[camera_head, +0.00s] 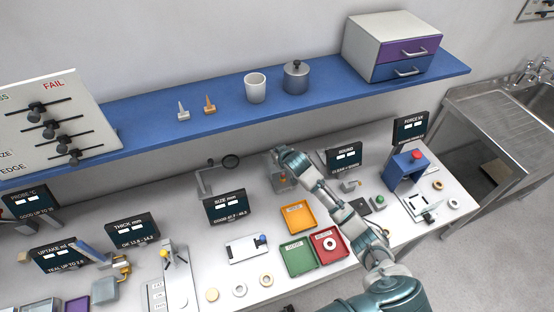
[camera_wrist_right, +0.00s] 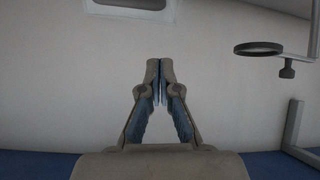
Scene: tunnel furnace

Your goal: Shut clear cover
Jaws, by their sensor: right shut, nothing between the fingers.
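My right arm reaches from the bottom right to the back of the bench in the head view, and its right gripper (camera_head: 277,152) is near the wall below the blue shelf. In the right wrist view the same gripper (camera_wrist_right: 159,72) is shut, its fingertips together with nothing between them. A small grey box (camera_head: 283,184) stands below the gripper, partly hidden by it. In the right wrist view a pale panel with a dark slot (camera_wrist_right: 132,8) shows at the top edge, apart from the fingers; I cannot tell whether it is the clear cover. My left gripper is not in view.
A magnifier on a stand (camera_head: 206,178) is left of the gripper. A blue shelf (camera_head: 180,130) overhangs the bench. The sound sign (camera_head: 344,158) stands to the right, the size sign (camera_head: 226,206) in front left, and an orange tray (camera_head: 297,217) in front.

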